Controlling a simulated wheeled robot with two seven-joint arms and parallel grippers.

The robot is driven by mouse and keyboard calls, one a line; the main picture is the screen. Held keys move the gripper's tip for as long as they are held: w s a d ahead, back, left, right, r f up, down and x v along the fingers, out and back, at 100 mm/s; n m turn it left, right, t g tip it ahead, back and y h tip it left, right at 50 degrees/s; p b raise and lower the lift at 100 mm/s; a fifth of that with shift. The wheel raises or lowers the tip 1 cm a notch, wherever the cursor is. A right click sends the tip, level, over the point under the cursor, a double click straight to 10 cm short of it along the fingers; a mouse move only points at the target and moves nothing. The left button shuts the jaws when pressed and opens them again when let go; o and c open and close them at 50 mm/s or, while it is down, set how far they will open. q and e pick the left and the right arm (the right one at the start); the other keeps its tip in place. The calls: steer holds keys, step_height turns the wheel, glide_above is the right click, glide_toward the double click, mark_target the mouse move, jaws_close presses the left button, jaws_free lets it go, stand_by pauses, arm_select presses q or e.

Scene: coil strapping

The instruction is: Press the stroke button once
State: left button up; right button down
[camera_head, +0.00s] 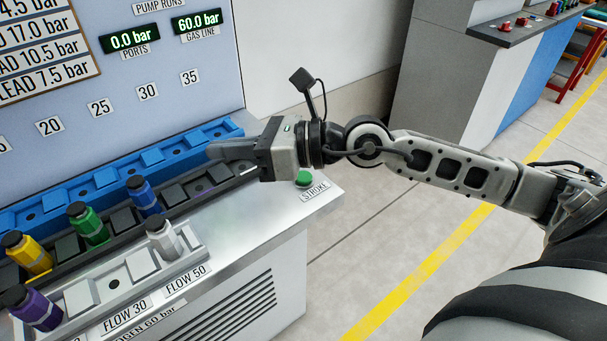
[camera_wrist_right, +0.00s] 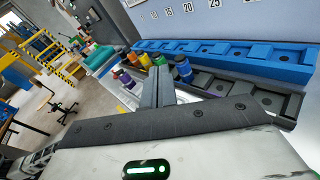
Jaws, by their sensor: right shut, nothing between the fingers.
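The green stroke button (camera_head: 304,178) sits on the right front corner of the machine's ledge, beside a label reading STROKE (camera_head: 315,191). My right gripper (camera_head: 212,158) is shut and empty. Its fingers point left over the blue and black rails, and its body is just above and to the left of the button, apart from it as far as I can tell. In the right wrist view the closed fingers (camera_wrist_right: 157,88) point toward the coloured knobs; the button is not seen there. My left gripper is not in view.
A silver rail (camera_head: 108,290) holds purple and white (camera_head: 163,240) ones. Displays read 0.0 bar (camera_head: 130,41) and 60.0 bar (camera_head: 197,22). Floor right of the machine is clear.

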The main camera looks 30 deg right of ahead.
steer(key=w+d+f+n+h, duration=0.2)
steer(key=d+h, duration=0.3)
steer(key=d, duration=0.3)
steer(key=w+d+f+n+g+h, duration=0.1)
steer(key=d+f+n+h, duration=0.1)
steer(key=d+h, duration=0.3)
steer(key=d+f, duration=0.1)
steer(key=d, duration=0.2)
steer(key=shift+w+d, duration=0.3)
steer(key=shift+w, duration=0.1)
steer(key=shift+f, duration=0.15)
